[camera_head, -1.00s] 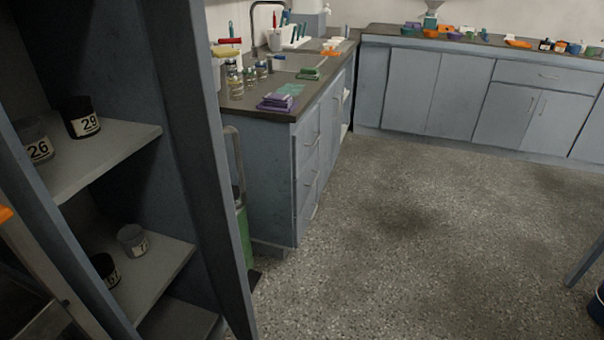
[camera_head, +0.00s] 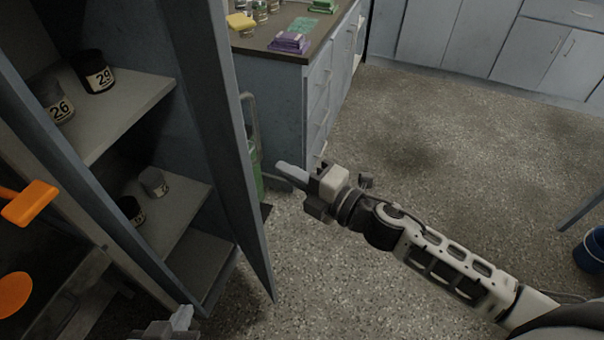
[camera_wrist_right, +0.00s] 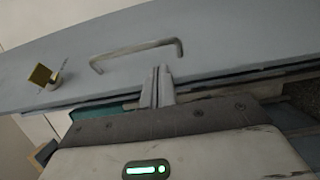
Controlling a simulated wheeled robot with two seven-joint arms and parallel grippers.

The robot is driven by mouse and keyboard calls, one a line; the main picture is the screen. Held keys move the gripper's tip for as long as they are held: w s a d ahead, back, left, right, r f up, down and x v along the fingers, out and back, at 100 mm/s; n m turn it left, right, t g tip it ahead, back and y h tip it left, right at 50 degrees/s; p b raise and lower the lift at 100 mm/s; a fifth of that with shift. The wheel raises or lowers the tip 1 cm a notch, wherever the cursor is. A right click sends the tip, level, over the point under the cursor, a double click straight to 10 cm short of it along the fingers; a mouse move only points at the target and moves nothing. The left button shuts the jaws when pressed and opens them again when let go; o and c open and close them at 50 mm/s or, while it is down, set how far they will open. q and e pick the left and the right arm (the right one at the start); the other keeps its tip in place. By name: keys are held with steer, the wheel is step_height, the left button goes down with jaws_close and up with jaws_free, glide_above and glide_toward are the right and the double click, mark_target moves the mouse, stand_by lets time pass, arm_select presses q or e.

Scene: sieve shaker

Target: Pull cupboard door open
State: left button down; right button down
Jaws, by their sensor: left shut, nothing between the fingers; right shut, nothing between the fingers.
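The cupboard door (camera_head: 215,130) is a tall grey-blue panel, seen nearly edge-on in the head view. It stands open, with the cupboard shelves (camera_head: 120,110) showing left of it. My right gripper (camera_head: 283,168) is shut and empty, to the right of the door, on its outer side. In the right wrist view, a grey bar handle (camera_wrist_right: 137,52) is on the door face. The shut fingertips (camera_wrist_right: 163,72) are just below the handle's right part and not around it. My left gripper (camera_head: 182,318) is shut and empty at the bottom edge, partly cut off.
Numbered dark jars (camera_head: 95,72) stand on the shelves. A green cylinder (camera_head: 256,170) stands behind the door, close to my right gripper. A counter (camera_head: 275,100) with a purple stack is beyond. Open floor (camera_head: 440,150) lies to the right, with a blue bucket (camera_head: 590,248) at the edge.

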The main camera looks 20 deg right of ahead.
arm_select(q)
steer(key=shift+a+r, duration=0.1)
steer(key=shift+r, duration=0.05)
arm_select(e)
steer(key=x, duration=0.6)
